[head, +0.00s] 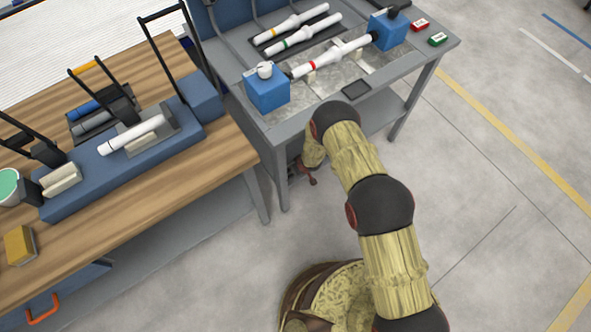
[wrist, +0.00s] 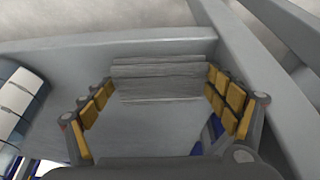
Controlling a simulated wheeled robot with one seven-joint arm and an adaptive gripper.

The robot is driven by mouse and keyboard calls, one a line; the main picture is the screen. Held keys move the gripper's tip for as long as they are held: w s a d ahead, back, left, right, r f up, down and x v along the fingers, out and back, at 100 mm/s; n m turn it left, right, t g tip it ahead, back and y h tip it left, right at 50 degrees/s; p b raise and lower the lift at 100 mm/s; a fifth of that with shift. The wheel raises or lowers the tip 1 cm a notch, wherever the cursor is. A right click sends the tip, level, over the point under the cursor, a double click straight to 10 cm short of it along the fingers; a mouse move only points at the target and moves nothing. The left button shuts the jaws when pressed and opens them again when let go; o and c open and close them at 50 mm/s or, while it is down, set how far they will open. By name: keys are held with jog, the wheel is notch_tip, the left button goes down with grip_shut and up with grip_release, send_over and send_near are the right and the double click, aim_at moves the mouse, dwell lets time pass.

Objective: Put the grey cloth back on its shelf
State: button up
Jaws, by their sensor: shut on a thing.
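The grey cloth (wrist: 160,82) shows in the wrist view as a folded, layered block between the two yellow-padded fingers. My gripper (wrist: 162,90) is shut on it, with one finger at each side. A flat grey surface (wrist: 150,137) that looks like a shelf lies around and below the cloth in the picture. I cannot tell whether the cloth touches it. In the head view my gripper (head: 305,172) is low beside the legs of the grey workbench (head: 272,133), partly hidden by my arm. The cloth cannot be made out there.
Grey frame bars (wrist: 245,75) run close to the right finger. A white and blue rounded object (wrist: 18,95) lies at the left. The workbench holds a jointed white pipe (head: 335,55) between blue blocks. A wooden table (head: 130,195) stands left; floor at right is clear.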

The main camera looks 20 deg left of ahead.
jog(key=o, duration=1)
jog(key=shift+c, duration=0.2)
jog(key=p+v, duration=0.4)
jog(key=v, duration=0.8)
jog(key=shift+r, duration=0.1)
